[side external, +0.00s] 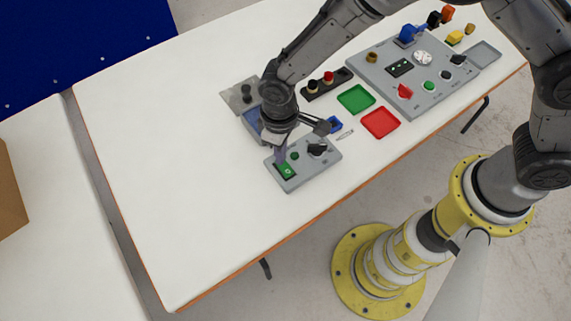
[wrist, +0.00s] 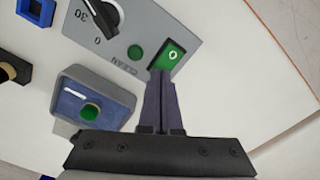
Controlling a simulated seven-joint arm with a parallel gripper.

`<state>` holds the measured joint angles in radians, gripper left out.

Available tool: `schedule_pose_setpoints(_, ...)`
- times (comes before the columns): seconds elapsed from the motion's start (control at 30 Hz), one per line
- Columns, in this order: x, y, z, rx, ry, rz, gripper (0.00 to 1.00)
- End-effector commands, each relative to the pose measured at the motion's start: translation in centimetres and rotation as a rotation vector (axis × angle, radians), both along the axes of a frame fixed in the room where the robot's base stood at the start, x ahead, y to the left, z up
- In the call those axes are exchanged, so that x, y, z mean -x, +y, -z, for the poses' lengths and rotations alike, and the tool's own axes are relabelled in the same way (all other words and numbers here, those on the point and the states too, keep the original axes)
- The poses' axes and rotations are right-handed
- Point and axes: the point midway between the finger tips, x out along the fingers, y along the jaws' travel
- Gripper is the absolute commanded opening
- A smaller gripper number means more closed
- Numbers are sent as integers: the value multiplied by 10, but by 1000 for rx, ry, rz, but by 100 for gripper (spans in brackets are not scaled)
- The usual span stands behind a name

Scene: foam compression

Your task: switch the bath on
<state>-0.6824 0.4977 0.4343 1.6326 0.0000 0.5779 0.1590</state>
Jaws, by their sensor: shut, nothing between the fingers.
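A grey control box (side external: 317,167) sits on the white table, and it also fills the top of the wrist view (wrist: 118,28). It carries a green rocker switch (wrist: 170,53) with a white 0 mark, a small round green button or lamp (wrist: 135,52), a black dial (wrist: 101,15) by a 0 and a 30, and the word CLEAN. My gripper (wrist: 161,76) is shut and empty, pointing down. Its fingertips overlap the near edge of the rocker in the wrist view; I cannot tell whether they touch it. A grey-blue tub (wrist: 68,101) holding a green round piece stands beside the box.
Green (side external: 356,99) and red (side external: 380,123) trays lie right of the box. Behind them are a black rack (side external: 313,93) and a large grey panel (side external: 385,75) with knobs and buttons. A small blue square holder (wrist: 37,11) is near the box. The table's left part is clear.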

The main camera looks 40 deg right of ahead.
Motion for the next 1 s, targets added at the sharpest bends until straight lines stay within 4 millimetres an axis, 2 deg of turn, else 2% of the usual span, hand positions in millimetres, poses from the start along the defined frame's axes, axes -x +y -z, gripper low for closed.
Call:
schedule_pose_setpoints(0.53,0,0,5,0,0,0,0)
schedule_pose_setpoints(1.0,-1,0,-28,-1,-3,0,0)
